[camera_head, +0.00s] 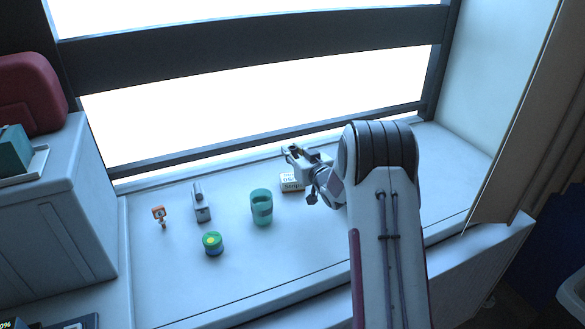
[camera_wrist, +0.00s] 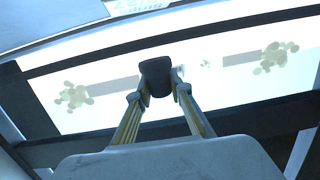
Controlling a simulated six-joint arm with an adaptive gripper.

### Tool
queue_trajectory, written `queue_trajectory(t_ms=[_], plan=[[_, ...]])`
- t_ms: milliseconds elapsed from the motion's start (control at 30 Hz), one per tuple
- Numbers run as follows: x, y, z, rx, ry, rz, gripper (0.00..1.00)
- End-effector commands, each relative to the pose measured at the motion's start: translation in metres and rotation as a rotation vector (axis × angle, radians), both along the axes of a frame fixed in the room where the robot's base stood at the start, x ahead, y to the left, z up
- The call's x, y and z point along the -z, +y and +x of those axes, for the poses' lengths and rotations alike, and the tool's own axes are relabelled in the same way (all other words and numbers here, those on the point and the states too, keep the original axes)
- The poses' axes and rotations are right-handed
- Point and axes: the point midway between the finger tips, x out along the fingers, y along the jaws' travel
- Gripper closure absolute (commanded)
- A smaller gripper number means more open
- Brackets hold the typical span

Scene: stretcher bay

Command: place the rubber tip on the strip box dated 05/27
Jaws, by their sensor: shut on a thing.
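My gripper (camera_head: 297,157) is at the back of the white sill, by the window and just above and behind a small white box with dark print in the head view. That box (camera_head: 291,183) stands on the sill; its print is too small to read as a date. In the wrist view my gripper (camera_wrist: 160,92) is shut on a dark grey rounded piece, which looks like the rubber tip (camera_wrist: 156,75). A pale panel with blurred lettering (camera_wrist: 133,6) shows at the top edge there; I cannot tell if it is the strip box.
Left of the box on the sill stand a teal cup (camera_head: 261,206), a green-lidded round container (camera_head: 212,243), a grey upright device (camera_head: 201,203) and a small orange-and-white item (camera_head: 159,215). The window frame (camera_head: 240,142) bounds the back. The sill's right end is clear.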

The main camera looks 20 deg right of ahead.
Motion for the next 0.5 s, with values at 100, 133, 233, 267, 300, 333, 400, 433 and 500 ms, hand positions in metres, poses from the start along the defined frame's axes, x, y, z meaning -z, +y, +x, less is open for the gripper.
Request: queue_trajectory(t_ms=[100,133,233,267,300,333,400,433,500], plan=[[0.014,0.000,0.000,-0.001,0.000,-0.001,0.98],[0.016,0.000,0.000,-0.001,0.000,0.000,0.98],[0.021,0.000,0.000,-0.001,-0.001,-0.001,0.98],[0.021,0.000,0.000,-0.001,-0.001,-0.001,0.98],[0.021,0.000,0.000,0.000,-0.002,-0.001,0.98],[0.021,0.000,0.000,0.000,-0.002,-0.001,0.98],[0.021,0.000,0.000,-0.001,-0.002,-0.001,0.98],[0.021,0.000,0.000,0.000,-0.002,-0.001,0.98],[0.021,0.000,0.000,0.000,-0.002,-0.001,0.98]])
